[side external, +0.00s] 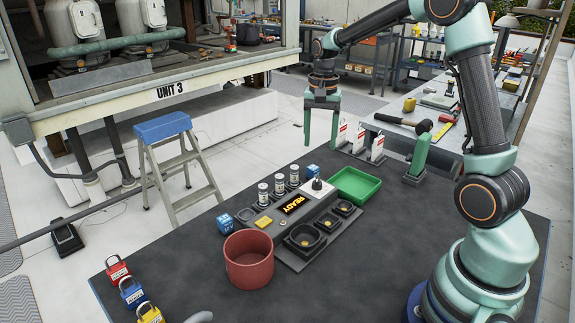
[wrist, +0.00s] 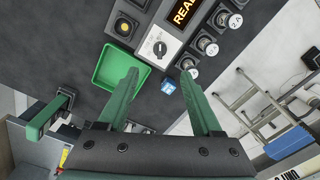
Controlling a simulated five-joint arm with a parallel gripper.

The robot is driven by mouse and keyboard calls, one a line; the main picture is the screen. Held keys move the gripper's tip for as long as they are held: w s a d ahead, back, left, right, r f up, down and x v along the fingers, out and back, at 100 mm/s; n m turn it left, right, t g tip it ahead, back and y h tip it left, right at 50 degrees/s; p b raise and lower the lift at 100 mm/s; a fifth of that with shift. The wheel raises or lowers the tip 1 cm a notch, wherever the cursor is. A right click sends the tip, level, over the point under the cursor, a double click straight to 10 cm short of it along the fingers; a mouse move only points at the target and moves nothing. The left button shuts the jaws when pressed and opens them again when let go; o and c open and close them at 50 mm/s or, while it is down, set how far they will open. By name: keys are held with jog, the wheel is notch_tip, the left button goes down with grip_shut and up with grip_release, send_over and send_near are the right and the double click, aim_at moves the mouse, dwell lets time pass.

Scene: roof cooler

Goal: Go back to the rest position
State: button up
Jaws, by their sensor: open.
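My gripper (side external: 320,147) hangs pointing down in the side view, above the far edge of the dark table (side external: 400,240). Its two green fingers are apart with nothing between them. In the wrist view the open gripper (wrist: 160,80) shows both fingers, with only the table and objects beyond. A green tray (side external: 363,185) lies on the table below and to the right of the gripper; it also shows in the wrist view (wrist: 106,72), partly behind a finger.
A dark panel with a READY display (side external: 294,204) and several jars stands mid-table. A red bin (side external: 248,260) stands in front. Red-and-white tags (side external: 358,140) stand close beside the gripper, and a green upright (side external: 419,154) farther right.

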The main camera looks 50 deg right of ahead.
jog(key=s+a+r+n+t, duration=0.2)
jog(key=s+a+r+n, duration=0.2)
jog(key=s+a+n, duration=0.2)
jog(key=s+a+r+n+t, duration=0.3)
jog(key=s+a+r+n, duration=0.1)
jog(key=s+a+n, duration=0.2)
jog(key=shift+s+a+n+t, duration=0.3)
jog(key=shift+s+a, duration=0.6)
jog(key=shift+a, duration=0.1)
